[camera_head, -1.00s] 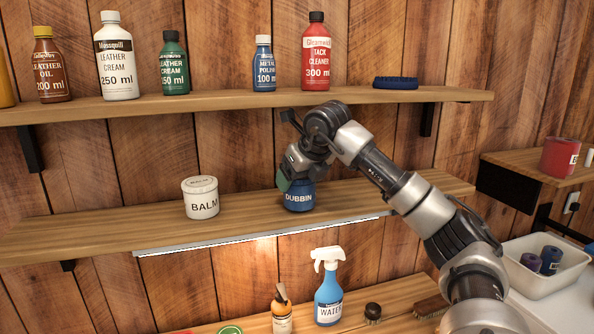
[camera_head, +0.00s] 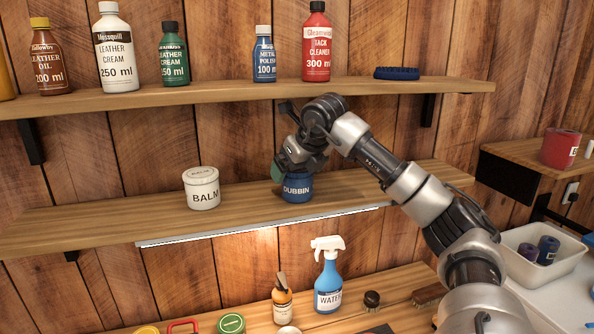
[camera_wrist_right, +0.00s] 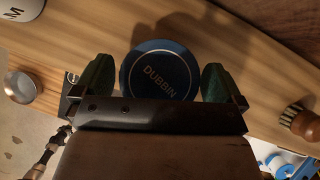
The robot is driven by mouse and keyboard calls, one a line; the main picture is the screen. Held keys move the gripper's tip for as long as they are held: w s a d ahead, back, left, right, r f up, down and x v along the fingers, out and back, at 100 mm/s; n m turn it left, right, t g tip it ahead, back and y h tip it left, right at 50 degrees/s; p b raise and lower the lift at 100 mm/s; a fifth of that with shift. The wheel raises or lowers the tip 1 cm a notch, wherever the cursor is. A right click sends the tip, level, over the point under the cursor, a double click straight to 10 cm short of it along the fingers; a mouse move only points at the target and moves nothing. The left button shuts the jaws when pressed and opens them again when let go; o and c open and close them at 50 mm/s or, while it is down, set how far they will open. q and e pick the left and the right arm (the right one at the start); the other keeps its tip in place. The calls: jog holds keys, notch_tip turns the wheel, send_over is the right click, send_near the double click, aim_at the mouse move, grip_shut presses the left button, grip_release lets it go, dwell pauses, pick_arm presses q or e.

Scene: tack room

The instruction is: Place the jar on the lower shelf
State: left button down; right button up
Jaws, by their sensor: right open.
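The blue jar labelled DUBBIN (camera_head: 297,189) stands upright on the lower wall shelf (camera_head: 100,224). In the right wrist view its round dark blue lid (camera_wrist_right: 160,70) lies between the two green finger pads. My right gripper (camera_head: 291,170) is at the jar from above and behind, with its fingers open on either side of it. In the wrist view it (camera_wrist_right: 160,82) frames the lid closely; I cannot tell whether a pad touches the jar. The arm hides part of the shelf right of the jar. My left gripper is not in view.
A white BALM jar (camera_head: 201,188) stands left on the same shelf. The upper shelf (camera_head: 220,92) holds several bottles and a blue brush (camera_head: 397,73). Below are a blue spray bottle (camera_head: 328,283), an amber bottle (camera_head: 282,305) and a small brush (camera_head: 371,299). The shelf between the jars is clear.

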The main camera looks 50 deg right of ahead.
jog(key=s+a+b, duration=0.2)
jog(key=s+b, duration=0.3)
jog(key=s, duration=0.7)
jog(key=shift+s+a+r+b, duration=0.15)
jog(key=shift+a+r+b, duration=0.1)
jog(key=shift+r+b, duration=0.1)
